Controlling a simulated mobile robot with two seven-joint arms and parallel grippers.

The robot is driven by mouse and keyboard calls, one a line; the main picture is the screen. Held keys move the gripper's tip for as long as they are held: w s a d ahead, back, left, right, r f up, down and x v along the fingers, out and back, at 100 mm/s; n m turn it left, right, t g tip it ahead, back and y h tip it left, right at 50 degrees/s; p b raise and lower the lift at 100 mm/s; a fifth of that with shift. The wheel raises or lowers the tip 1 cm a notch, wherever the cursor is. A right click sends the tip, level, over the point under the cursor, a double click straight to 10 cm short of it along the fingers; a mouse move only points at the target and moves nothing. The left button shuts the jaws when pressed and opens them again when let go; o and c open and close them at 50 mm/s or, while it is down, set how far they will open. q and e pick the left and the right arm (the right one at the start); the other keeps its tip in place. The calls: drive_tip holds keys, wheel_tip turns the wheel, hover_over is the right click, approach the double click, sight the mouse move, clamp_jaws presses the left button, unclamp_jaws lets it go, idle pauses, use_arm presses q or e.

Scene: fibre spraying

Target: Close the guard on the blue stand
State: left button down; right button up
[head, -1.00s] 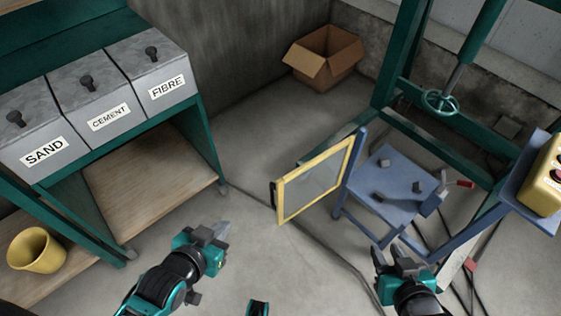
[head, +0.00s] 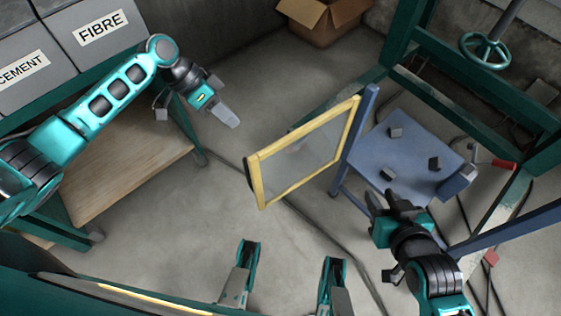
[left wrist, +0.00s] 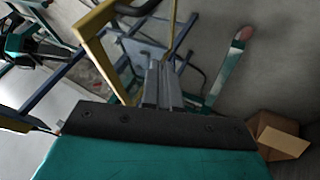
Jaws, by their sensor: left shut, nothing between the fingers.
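The guard (head: 305,152) is a clear panel in a yellow frame, hinged on an upright of the blue stand (head: 415,150). It stands swung out to the left, away from the stand's top. Its yellow frame also shows in the left wrist view (left wrist: 90,22). My left gripper (head: 228,117) is shut and empty, left of the guard's free edge and apart from it. Its closed fingers show in the left wrist view (left wrist: 162,84). My right gripper (head: 385,200) is open and empty by the stand's near left edge. I cannot tell if it touches the stand.
A cardboard box (head: 325,22) stands at the back. Labelled bins (head: 95,25) sit at left. Floor left of the guard is clear.

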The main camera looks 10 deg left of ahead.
sight(265, 151)
use_arm(q)
drive_tip(key=s+d+f, duration=0.1)
drive_tip(key=d+f, duration=0.1)
drive_tip(key=d, duration=0.1)
drive_tip(key=s+d+f+b, duration=0.1)
drive_tip(key=d+f, duration=0.1)
drive_tip(key=d, duration=0.1)
drive_tip(key=s+d+f+b, duration=0.1)
drive_tip(key=d+f, duration=0.1)
drive_tip(key=f, duration=0.1)
drive_tip(key=shift+s+d+f, duration=0.1)
drive_tip(key=shift+s+d, duration=0.05)
drive_tip(key=shift+d, duration=0.25)
